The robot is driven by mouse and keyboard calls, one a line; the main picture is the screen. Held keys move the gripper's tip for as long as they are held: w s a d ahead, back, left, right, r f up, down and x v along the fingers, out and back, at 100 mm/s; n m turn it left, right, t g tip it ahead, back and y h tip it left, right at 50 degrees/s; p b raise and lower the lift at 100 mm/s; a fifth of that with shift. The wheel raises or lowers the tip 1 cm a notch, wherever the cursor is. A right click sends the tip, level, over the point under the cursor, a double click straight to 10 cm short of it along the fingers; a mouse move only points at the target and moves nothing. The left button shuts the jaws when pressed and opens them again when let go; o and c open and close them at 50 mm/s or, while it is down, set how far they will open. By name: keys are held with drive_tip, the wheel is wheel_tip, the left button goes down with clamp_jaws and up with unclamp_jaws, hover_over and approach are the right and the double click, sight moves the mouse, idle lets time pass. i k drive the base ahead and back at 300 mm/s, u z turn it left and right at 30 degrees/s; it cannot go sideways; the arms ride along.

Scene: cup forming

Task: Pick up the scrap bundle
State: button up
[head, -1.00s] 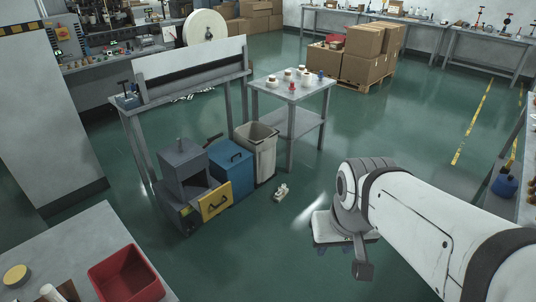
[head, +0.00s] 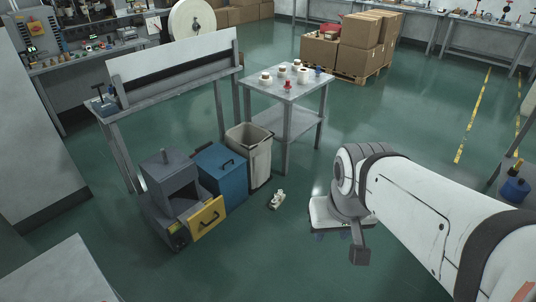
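A small whitish bundle (head: 276,199), which looks like the scrap bundle, lies on the green floor just right of the bins. It is small, and its details are hard to make out. My white arm comes in from the right edge. My gripper (head: 345,235) is at the arm's far end, pointing down, to the right of the bundle and apart from it. Its fingers cannot be made out clearly, so I cannot tell whether it is open. I see nothing in it.
A beige bin (head: 262,168), a blue box (head: 222,178) and a dark grey cabinet with an open yellow door (head: 207,218) stand left of the bundle. A small grey table (head: 284,90) stands behind. A grey tabletop (head: 62,280) fills the lower left corner. Floor before the bundle is clear.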

sight(278, 199)
drive_tip(key=z, duration=0.15)
drive_tip(key=i, duration=2.9)
drive_tip(key=z, duration=0.1)
